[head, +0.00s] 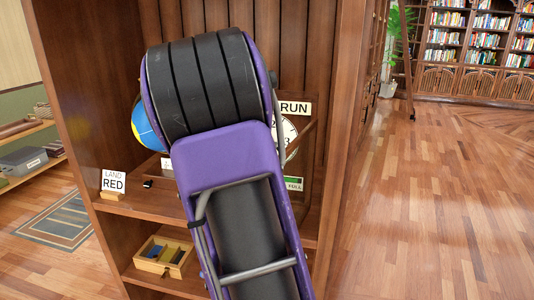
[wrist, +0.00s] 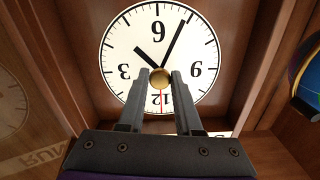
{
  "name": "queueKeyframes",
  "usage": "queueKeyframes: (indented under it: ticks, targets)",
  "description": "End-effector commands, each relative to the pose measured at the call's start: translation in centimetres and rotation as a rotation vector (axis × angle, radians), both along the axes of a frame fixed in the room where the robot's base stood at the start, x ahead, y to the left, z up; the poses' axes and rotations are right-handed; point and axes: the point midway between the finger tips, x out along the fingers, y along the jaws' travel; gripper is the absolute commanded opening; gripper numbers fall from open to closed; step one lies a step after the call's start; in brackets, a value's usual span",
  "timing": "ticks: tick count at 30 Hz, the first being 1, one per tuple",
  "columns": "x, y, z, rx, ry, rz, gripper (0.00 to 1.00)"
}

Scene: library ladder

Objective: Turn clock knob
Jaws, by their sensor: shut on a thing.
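The clock shows in the wrist view as a white dial (wrist: 118,42) with black numerals, upside down in the picture, two black hands and a red hand. A round brass knob (wrist: 160,77) sits at the dial's centre. My gripper (wrist: 160,80) is shut on the knob, one grey finger on each side. In the head view only a strip of the clock dial (head: 291,130) shows; my purple and black arm hides the rest of it and my gripper.
The clock stands inside a wooden shelf unit with side walls close by. A wooden box (head: 163,256) sits on the lower shelf. The floor (head: 440,200) at right is clear.

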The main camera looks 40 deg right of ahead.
Motion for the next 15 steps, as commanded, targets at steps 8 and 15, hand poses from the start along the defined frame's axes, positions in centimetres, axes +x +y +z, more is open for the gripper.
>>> queueKeyframes:
  ticks: [8,15]
  targets:
    - [0.01,-0.03,0.1,0.05,-0.061,-0.001,0.0]
    - [0.01,-0.03,0.09,0.05,-0.06,-0.001,0.51]
